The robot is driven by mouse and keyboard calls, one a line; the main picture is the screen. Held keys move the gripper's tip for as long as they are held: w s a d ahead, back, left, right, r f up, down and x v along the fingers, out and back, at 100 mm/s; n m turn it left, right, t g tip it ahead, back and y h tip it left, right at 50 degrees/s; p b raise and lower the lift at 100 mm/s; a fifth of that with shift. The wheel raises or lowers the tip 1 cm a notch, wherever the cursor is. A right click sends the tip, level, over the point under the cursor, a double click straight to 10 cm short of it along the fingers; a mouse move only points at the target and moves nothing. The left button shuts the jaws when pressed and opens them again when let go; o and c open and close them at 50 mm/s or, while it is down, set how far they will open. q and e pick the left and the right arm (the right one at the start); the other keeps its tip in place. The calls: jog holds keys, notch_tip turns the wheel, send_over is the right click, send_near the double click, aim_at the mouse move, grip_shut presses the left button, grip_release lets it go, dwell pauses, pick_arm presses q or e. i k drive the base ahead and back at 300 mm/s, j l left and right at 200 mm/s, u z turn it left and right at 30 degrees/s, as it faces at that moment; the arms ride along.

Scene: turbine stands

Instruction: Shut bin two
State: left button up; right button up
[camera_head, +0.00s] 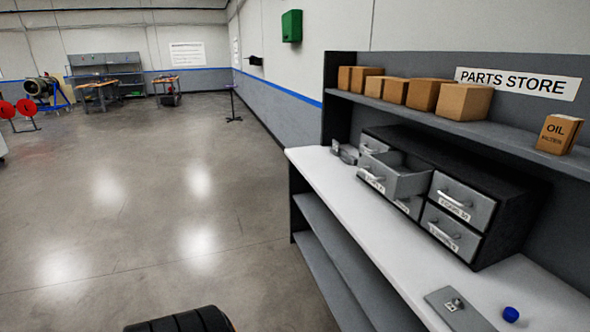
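A dark cabinet (480,172) with several grey drawers stands on the white counter to the right in the head view. One upper-row drawer, the middle one (410,184), is pulled out, and I see into its open top. Its front has a pale handle and a label too small to read surely. The upper right drawer (462,198) and the lower right drawer (452,232) look closed. The lower middle drawer (408,206) is partly hidden under the open one. An upper left drawer (373,145) is partly hidden behind it. Neither gripper is in view.
The white counter (335,188) holds a grey plate (460,309) and a blue cap (511,314) near the front, and small grey parts (345,152) at the far end. Cardboard boxes (465,100) and an oil box (559,134) sit on the shelf above. Open floor lies left.

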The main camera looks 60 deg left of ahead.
aim_at(397, 175)
jog(key=u, duration=1.2)
